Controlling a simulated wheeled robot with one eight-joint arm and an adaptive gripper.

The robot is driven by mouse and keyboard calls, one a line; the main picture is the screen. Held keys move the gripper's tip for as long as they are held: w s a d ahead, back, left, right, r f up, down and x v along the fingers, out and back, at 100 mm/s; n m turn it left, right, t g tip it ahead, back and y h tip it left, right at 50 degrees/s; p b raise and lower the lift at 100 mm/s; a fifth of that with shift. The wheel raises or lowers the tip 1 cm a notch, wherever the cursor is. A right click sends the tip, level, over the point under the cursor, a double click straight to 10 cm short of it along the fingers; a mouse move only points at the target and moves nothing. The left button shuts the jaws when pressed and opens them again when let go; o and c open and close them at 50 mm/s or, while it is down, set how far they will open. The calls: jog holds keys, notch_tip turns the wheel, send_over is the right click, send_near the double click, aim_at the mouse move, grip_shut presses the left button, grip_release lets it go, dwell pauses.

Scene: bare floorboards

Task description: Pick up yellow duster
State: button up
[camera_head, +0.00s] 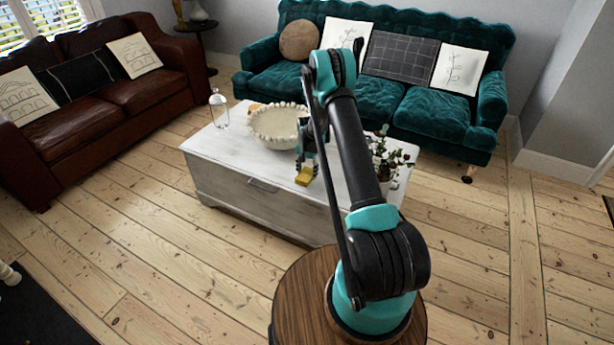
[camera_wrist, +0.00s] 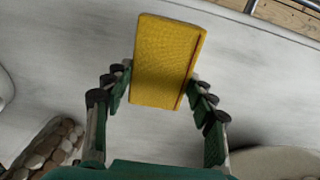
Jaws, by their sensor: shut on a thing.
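The yellow duster (camera_wrist: 165,60) is a flat yellow block with a dark line along its right side. In the wrist view it sits between the two fingertips of my gripper (camera_wrist: 162,88), which is shut on it. In the head view the yellow duster (camera_head: 304,178) shows small at the end of my gripper (camera_head: 307,163), over the near part of the white coffee table (camera_head: 225,155). I cannot tell whether the duster still touches the tabletop.
A cream scalloped bowl (camera_head: 272,127) stands on the table left of my gripper. A glass cloche (camera_head: 218,107) is at the table's left end, and a flowering plant (camera_head: 388,160) stands right of my arm. A teal sofa (camera_head: 405,100) and brown sofa (camera_head: 130,95) border the open floor.

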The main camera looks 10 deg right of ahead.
aim_at(307, 173)
notch_tip(307, 173, up, 17)
jog(key=s+d+n, duration=0.1)
jog(key=s+n, duration=0.2)
jog(key=s, duration=0.5)
jog(key=s+d+r+n, duration=0.1)
jog(key=s+n, duration=0.3)
jog(key=s, duration=0.5)
jog(key=shift+d+r, duration=0.2)
jog(key=shift+d, duration=0.45)
